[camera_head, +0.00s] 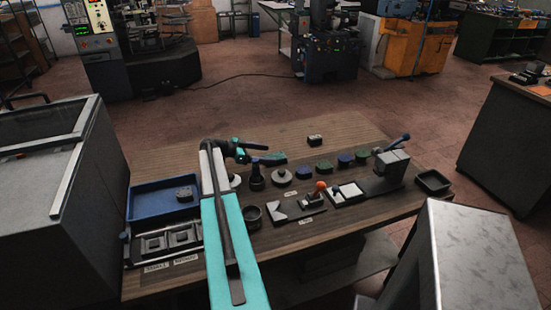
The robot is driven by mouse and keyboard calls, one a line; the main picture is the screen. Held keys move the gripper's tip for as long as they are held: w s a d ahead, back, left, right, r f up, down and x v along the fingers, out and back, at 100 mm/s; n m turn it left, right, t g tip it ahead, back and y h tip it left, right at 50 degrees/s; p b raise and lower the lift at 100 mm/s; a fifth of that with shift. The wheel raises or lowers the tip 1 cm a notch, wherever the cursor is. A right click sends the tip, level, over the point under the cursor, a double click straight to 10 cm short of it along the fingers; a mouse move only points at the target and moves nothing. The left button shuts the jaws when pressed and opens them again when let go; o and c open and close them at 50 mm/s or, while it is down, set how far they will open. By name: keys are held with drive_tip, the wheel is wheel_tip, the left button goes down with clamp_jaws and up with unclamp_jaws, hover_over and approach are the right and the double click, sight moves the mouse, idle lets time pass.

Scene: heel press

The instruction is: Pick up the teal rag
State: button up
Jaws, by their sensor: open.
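A crumpled teal rag (273,158) lies on the wooden workbench (345,141), near the middle. My gripper (256,151) is just left of the rag and a little above the bench in the picture. It is dark with teal parts, open, and seems empty. It looks very close to the rag, but I cannot tell whether they touch. My own teal and white arm reaches up from the bottom edge and covers part of the bench.
A blue tray (155,205) with a dark block stands at the left. A small block (314,139) lies behind. The bench's back left is clear.

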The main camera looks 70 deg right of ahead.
sight(278, 155)
drive_tip(key=shift+s+d+f, duration=0.3)
drive_tip(key=shift+s+d, duration=0.1)
drive_tip(key=shift+s, duration=0.1)
drive_tip(key=shift+p+x, duration=1.05)
drive_tip(key=shift+x, duration=0.2)
drive_tip(key=shift+p+x, duration=0.45)
drive_tip(key=shift+x, duration=0.9)
drive_tip(key=shift+d+f, duration=0.1)
drive_tip(key=shift+w, duration=0.1)
drive_tip(key=c, duration=1.1)
